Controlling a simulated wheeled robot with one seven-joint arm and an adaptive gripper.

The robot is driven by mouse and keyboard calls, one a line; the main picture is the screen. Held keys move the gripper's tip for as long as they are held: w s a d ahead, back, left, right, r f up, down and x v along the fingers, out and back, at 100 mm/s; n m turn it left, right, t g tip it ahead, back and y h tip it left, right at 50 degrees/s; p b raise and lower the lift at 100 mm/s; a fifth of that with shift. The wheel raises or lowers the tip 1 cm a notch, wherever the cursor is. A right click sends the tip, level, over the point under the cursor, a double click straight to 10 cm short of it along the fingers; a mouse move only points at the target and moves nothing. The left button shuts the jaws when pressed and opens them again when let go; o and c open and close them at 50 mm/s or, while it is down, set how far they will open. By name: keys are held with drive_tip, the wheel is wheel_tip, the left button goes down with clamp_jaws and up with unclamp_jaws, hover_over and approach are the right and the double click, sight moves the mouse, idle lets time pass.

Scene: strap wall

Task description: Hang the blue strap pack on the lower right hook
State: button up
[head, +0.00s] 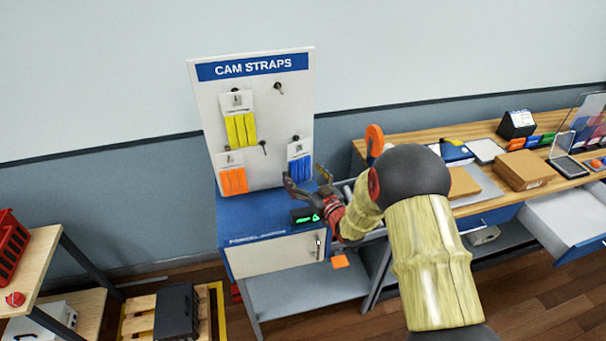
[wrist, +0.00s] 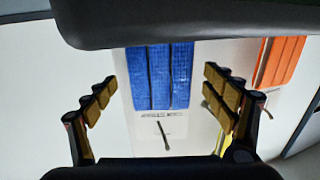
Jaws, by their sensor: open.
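The blue strap pack (head: 300,167) hangs by its white card from the lower right hook (head: 296,138) of the white CAM STRAPS board (head: 212,110). In the wrist view the blue pack (wrist: 162,78) shows upside down, with the dark hook (wrist: 164,136) at its card. My gripper (head: 305,180) is in front of the board, just below and before the pack. It is open and empty. In the wrist view its fingers (wrist: 160,95) stand on either side of the pack with gaps. I cannot tell how far in front of the pack they are.
A yellow pack (head: 241,129) hangs upper left and an orange pack (head: 233,180) lower left. The upper right hook (head: 278,87) and a middle hook (head: 263,146) are bare. A blue cabinet top (head: 245,218) lies below the board. A wooden bench (head: 440,135) with boxes stands right.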

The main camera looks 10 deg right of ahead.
drive_tip(key=v, duration=1.2)
drive_tip(key=shift+w+d+r+b, duration=0.15)
drive_tip(key=shift+w+b, duration=0.15)
drive_tip(key=shift+w, duration=0.1)
drive_tip(key=shift+w+d+r+g+h+b, duration=0.45)
drive_tip(key=shift+w+r+g+h+b, duration=0.1)
drive_tip(key=shift+r+g+h+b, duration=0.35)
drive_tip(key=s+d+r+m+g+h+b, duration=0.1)
drive_tip(key=s+r+g+h+b, duration=0.1)
drive_tip(key=s, duration=0.2)
drive_tip(key=s+r+m+g+h+b, duration=0.1)
drive_tip(key=s+r+g+h+b, duration=0.1)
drive_tip(key=s+b, duration=0.15)
drive_tip(key=s+a+g+b, duration=0.2)
drive_tip(key=s+a+g, duration=0.1)
drive_tip(key=s, duration=1)
drive_tip(key=s+a+f+m+g+y+b, duration=0.1)
drive_tip(key=s+a+g+b, duration=0.1)
drive_tip(key=s, duration=1.1)
drive_tip(key=shift+s+a+f+g, duration=0.25)
drive_tip(key=shift+s+a+g, duration=0.1)
drive_tip(key=shift+a+g, duration=0.15)
drive_tip(key=shift+c, duration=0.5)
